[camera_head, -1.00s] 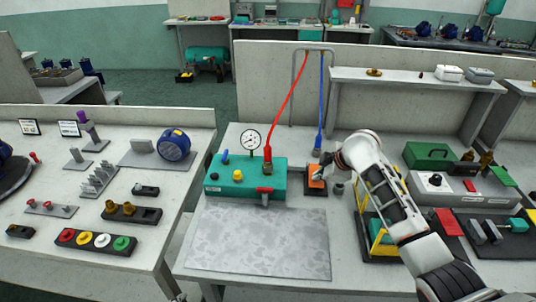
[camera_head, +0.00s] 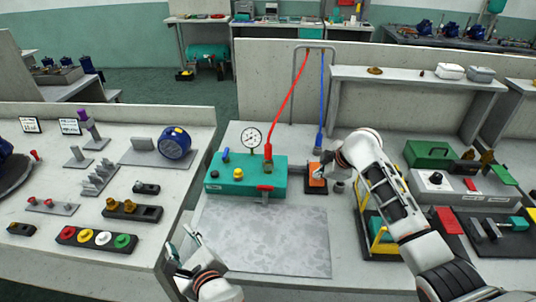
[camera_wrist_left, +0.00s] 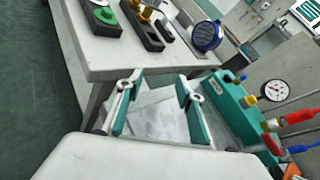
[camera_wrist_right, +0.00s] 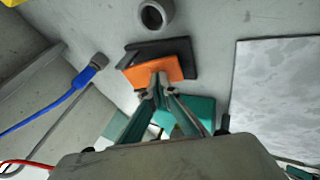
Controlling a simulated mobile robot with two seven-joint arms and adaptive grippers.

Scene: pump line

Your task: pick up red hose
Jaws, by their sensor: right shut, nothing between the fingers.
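The red hose (camera_head: 289,98) hangs from a metal frame, its lower end at the top of the teal pump box (camera_head: 222,180) beside the gauge. Its red end also shows at the right edge of the left wrist view (camera_wrist_left: 300,117), and part of it shows at the lower left of the right wrist view (camera_wrist_right: 25,163). My left gripper (camera_head: 184,245) is open and empty at the near left of the bench, well away from the hose; its spread fingers show in the left wrist view (camera_wrist_left: 158,98). My right gripper (camera_wrist_right: 161,80) is shut and empty, its tips at an orange block.
The orange block (camera_head: 316,185) sits on a dark base right of the pump box. A blue hose (camera_head: 321,95) hangs right of the red one. A grey speckled mat (camera_head: 262,238) lies clear in front. A gap separates this bench from the left table (camera_head: 60,180).

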